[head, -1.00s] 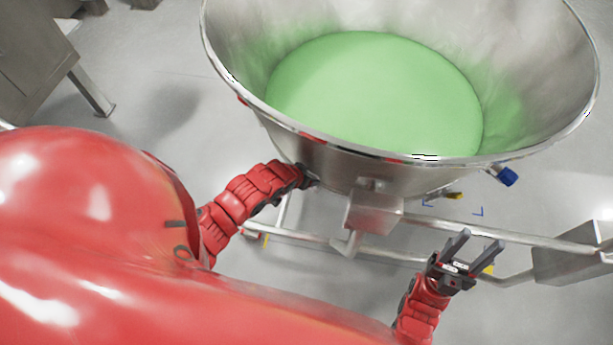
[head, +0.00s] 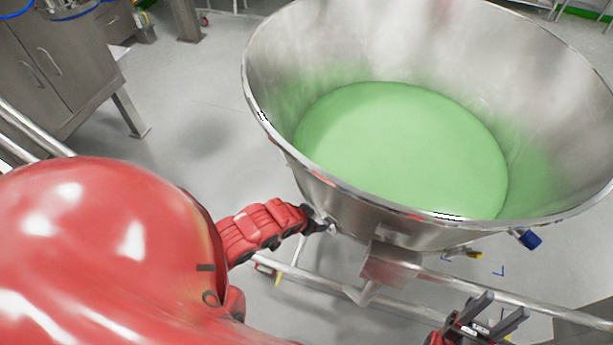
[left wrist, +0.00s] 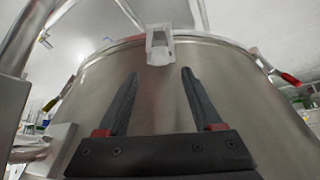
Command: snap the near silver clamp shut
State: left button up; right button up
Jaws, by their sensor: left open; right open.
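The silver clamp (left wrist: 160,46) sits at the rim band of the large steel bowl (left wrist: 235,90), at the top middle of the left wrist view. My left gripper (left wrist: 160,75) is open, with its two dark fingers apart and nothing between them; the clamp shows just beyond the fingertips, roughly centred. Whether they touch it I cannot tell. In the head view my left gripper (head: 322,225) is at the near left side of the bowl (head: 350,205), partly hidden, and the clamp cannot be made out. My right gripper (head: 500,308) is open and empty at the lower right.
The bowl holds green powder (head: 405,145). A steel box (head: 390,262) and frame rails (head: 325,284) lie below the bowl, near my arms. A steel cabinet (head: 60,65) stands back left, with open floor between.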

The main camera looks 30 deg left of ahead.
pick_arm(q)
jog(key=p+v, duration=0.2)
jog(key=v, duration=0.3)
jog(key=shift+r, duration=0.15)
jog(key=shift+s, duration=0.1)
dwell(0.3)
